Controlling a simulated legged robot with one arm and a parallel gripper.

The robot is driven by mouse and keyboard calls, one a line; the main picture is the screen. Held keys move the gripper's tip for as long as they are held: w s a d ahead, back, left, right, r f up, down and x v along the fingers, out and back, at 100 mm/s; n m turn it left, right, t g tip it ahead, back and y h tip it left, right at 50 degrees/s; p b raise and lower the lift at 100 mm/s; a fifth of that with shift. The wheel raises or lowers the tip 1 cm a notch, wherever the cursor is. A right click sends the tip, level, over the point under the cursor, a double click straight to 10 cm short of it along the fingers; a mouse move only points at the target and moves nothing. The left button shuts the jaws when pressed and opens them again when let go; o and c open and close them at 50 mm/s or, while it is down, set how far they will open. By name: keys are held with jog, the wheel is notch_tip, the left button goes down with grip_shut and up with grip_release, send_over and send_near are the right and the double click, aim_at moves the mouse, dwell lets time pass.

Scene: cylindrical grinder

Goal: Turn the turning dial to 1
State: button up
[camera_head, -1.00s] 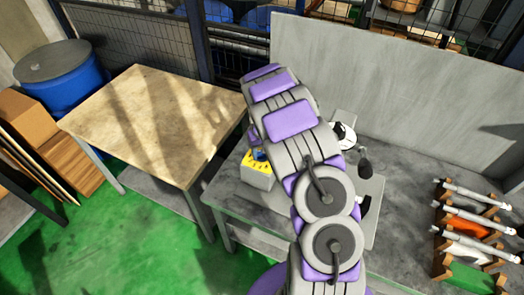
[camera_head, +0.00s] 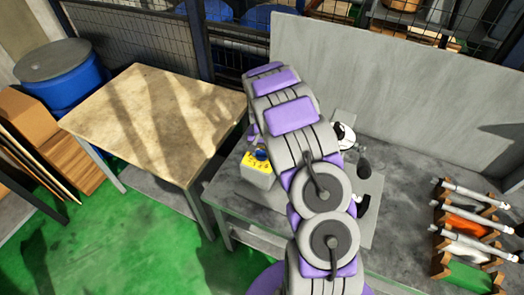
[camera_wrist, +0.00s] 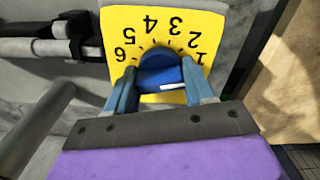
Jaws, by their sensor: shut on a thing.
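The turning dial (camera_wrist: 160,72) is a blue knob on a yellow plate (camera_wrist: 112,24) numbered 1 to 6, seen upside down in the wrist view. The 1 is at the right and the 6 at the left. A white line on the knob lies nearly level and points right, below the 1, towards the right finger. My gripper (camera_wrist: 159,68) is shut on the knob, one blue-grey finger on each side. In the head view, the yellow dial box (camera_head: 257,173) stands left of my arm, which hides much around it.
The dial box is on a grey workbench (camera_head: 230,192) with an upright grey panel (camera_head: 400,90) behind. A wooden-topped table (camera_head: 150,120) stands to the left. A rack with several rods (camera_head: 475,228) is at the bench's right. Green floor is free at front left.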

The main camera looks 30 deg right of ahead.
aim_at(262, 149)
jog(key=o, duration=1)
jog(key=shift+r, duration=0.1)
notch_tip(262, 149, up, 17)
jog(key=shift+p, duration=0.45)
